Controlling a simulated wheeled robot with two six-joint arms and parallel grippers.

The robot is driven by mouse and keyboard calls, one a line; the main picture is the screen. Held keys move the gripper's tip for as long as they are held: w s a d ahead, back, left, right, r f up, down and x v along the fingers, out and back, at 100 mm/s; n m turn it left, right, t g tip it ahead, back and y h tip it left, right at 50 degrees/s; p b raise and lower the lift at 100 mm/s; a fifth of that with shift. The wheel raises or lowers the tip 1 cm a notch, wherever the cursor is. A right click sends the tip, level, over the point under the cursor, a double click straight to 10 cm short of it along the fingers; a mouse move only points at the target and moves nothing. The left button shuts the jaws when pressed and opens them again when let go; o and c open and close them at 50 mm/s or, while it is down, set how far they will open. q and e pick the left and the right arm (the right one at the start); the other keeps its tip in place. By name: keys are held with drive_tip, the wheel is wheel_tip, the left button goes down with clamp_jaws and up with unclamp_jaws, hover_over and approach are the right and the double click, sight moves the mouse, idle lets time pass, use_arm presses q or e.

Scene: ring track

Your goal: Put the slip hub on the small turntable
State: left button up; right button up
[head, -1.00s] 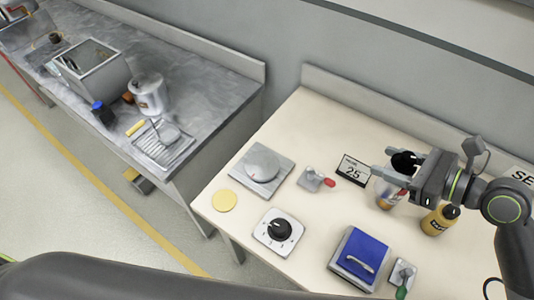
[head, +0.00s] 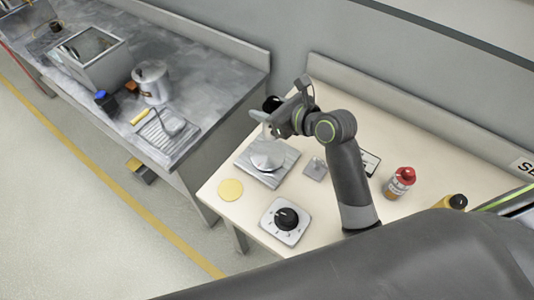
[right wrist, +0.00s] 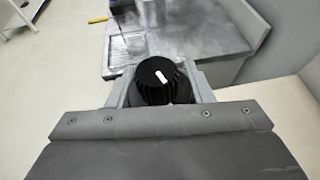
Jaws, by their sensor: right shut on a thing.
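My right gripper (head: 268,120) is shut on the slip hub, a black ribbed round piece with a white mark on top. The hub (right wrist: 157,80) sits between the fingers in the right wrist view. In the head view the hub (head: 272,103) is partly hidden behind the gripper. The small turntable is a silver disc (head: 268,158) on a square grey plate (head: 249,167), on the cream bench. The gripper and hub are above the turntable, apart from it; the exact height is hard to tell. My left gripper is not in view.
A dial box (head: 285,220) and a yellow disc (head: 230,190) lie in front of the turntable. A red-capped bottle (head: 400,183) stands right of my arm, which partly hides a card (head: 370,163). A grey bench with a pot (head: 150,82) is at left.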

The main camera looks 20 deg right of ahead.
drive_tip(key=shift+w+a+f, duration=0.1)
drive_tip(key=shift+w+a, duration=0.15)
drive_tip(key=shift+a, duration=0.1)
wheel_tip(320, 180, down, 10)
drive_tip(key=shift+w+a+f+b, duration=0.1)
drive_tip(key=shift+w+b, duration=0.05)
drive_tip(key=shift+b, duration=0.4)
drive_tip(key=shift+f, duration=0.15)
drive_tip(key=o, duration=1.1)
drive_tip(key=shift+h, duration=0.3)
drive_tip(key=shift+s+r, duration=0.2)
drive_tip(key=v, duration=1.1)
drive_tip(key=shift+s+d, duration=0.25)
drive_tip(key=shift+s, duration=0.1)
